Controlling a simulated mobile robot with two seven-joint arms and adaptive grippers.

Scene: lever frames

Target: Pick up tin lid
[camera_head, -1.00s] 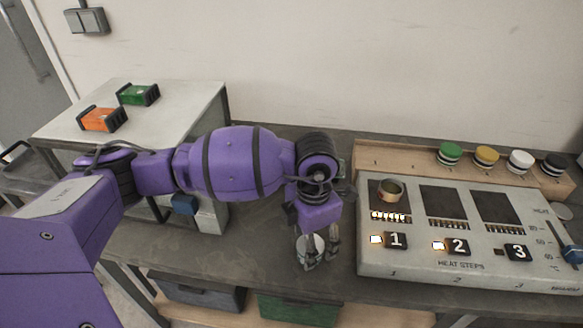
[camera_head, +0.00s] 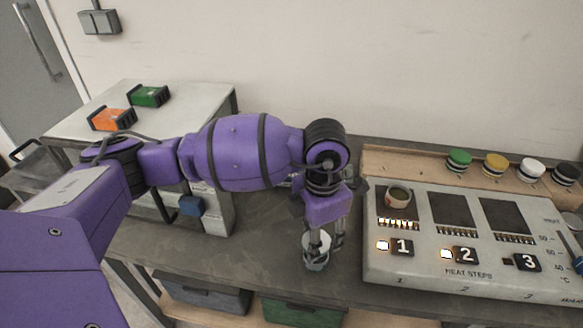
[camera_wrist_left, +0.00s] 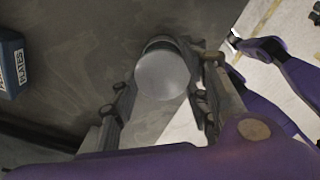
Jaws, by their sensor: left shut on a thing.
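The tin lid (camera_head: 315,246) shows as a pale round disc at my left gripper, over the bench left of the heater panel. In the left wrist view the tin lid (camera_wrist_left: 163,76) is a smooth grey disc between the two fingers, with a dark band along its far edge. My left gripper (camera_head: 324,258) points down and is shut on the lid. Its fingers also flank the disc in the left wrist view (camera_wrist_left: 160,100). Whether the lid touches the bench is unclear. A small open tin (camera_head: 398,197) stands on heat plate 1.
The heater panel (camera_head: 480,278) is right of the gripper. Behind it a wooden rack (camera_head: 415,163) holds green, yellow, white and black round pieces. An orange block (camera_head: 111,118) and a green block (camera_head: 149,95) lie on the pale cabinet (camera_head: 190,100). The dark bench (camera_head: 255,245) between is clear.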

